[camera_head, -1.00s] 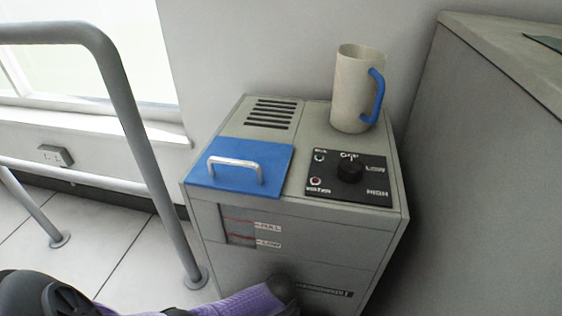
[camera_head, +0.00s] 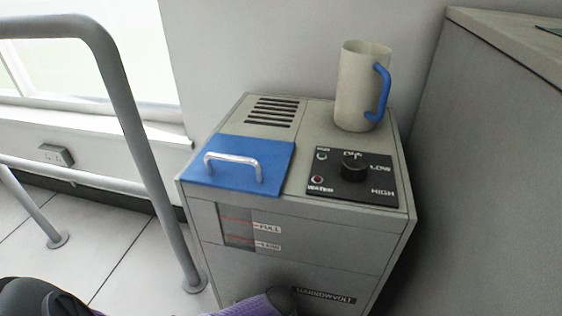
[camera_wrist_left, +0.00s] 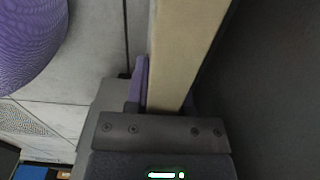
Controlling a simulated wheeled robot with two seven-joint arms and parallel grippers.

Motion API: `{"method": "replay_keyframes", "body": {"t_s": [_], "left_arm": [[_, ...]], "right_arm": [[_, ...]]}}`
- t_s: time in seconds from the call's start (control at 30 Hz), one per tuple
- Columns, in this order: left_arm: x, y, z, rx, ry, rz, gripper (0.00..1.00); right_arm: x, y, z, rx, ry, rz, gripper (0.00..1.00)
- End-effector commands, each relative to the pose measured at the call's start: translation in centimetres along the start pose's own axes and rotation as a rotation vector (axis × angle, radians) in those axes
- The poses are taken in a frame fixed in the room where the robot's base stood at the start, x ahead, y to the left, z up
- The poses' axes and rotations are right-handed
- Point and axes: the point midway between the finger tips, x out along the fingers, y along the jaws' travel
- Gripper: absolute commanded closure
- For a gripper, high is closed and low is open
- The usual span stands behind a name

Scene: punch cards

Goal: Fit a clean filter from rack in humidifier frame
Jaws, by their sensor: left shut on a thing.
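The grey humidifier (camera_head: 330,235) stands in the middle of the head view. Its blue lid (camera_head: 230,172) with a metal handle lies flat on top, and a black dial panel (camera_head: 350,178) sits beside it. In the left wrist view my left gripper (camera_wrist_left: 167,98) is shut on a long beige slab (camera_wrist_left: 188,40), which looks like the edge of a filter. Its far end runs out of the frame. In the head view only a purple and dark part of my arm shows at the bottom, and the held slab is out of view. The rack and right gripper are not in view.
A beige jug (camera_head: 356,90) with a blue handle stands on the humidifier's back right. A grey railing (camera_head: 130,110) rises at the left. A grey cabinet (camera_head: 480,150) stands at the right. Tiled floor (camera_head: 110,255) shows between railing and humidifier.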

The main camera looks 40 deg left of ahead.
Motion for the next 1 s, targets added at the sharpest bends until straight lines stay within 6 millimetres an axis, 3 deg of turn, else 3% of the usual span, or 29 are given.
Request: {"method": "replay_keyframes", "body": {"t_s": [0.33,0.37,0.53,0.7,0.87,1.0], "left_arm": [[0.19,0.01,0.01,0.0,0.0,0.001,1.0],[0.23,0.01,0.01,0.0,0.0,0.001,0.69],[0.17,-0.03,0.01,0.0,0.0,-0.001,0.33],[0.18,-0.01,0.01,0.0,0.0,0.0,0.3],[0.19,-0.01,0.03,0.0,0.0,-0.001,0.0],[0.19,-0.01,0.02,0.0,0.0,-0.001,0.0]], "right_arm": [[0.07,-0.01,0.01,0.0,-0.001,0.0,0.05],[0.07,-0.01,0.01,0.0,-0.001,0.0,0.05],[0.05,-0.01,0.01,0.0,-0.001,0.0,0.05],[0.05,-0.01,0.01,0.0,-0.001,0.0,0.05],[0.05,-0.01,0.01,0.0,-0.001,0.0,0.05],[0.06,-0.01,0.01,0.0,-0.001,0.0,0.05]]}}
